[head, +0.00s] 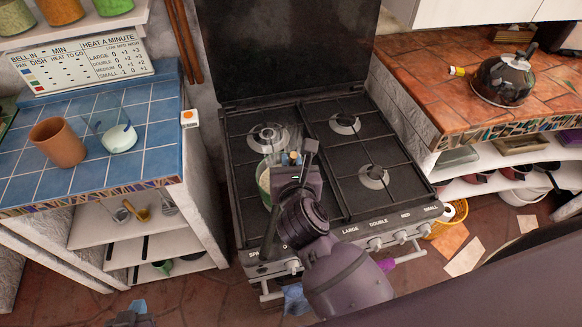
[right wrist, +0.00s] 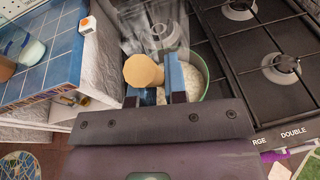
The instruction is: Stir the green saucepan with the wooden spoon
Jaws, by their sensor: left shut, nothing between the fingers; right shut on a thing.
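The green saucepan (head: 263,181) stands on the front left burner, partly hidden behind my right gripper (head: 300,160). In the right wrist view its green rim (right wrist: 206,84) surrounds pale, grainy contents. My right gripper is shut on the wooden spoon (head: 293,157). In the right wrist view the spoon's rounded light-wood end (right wrist: 143,70) shows between the blue fingers, beside and over the pan. The spoon's lower end is hidden, so I cannot tell whether it touches the contents. My left gripper (head: 138,308) is shut and empty at the bottom edge, low before the blue counter.
A blue tiled counter on the left holds a terracotta cup (head: 57,142) and a glass with white liquid (head: 119,138). A dark kettle (head: 503,79) stands on the right counter. The other burners are bare. Stove knobs (head: 375,244) line the front.

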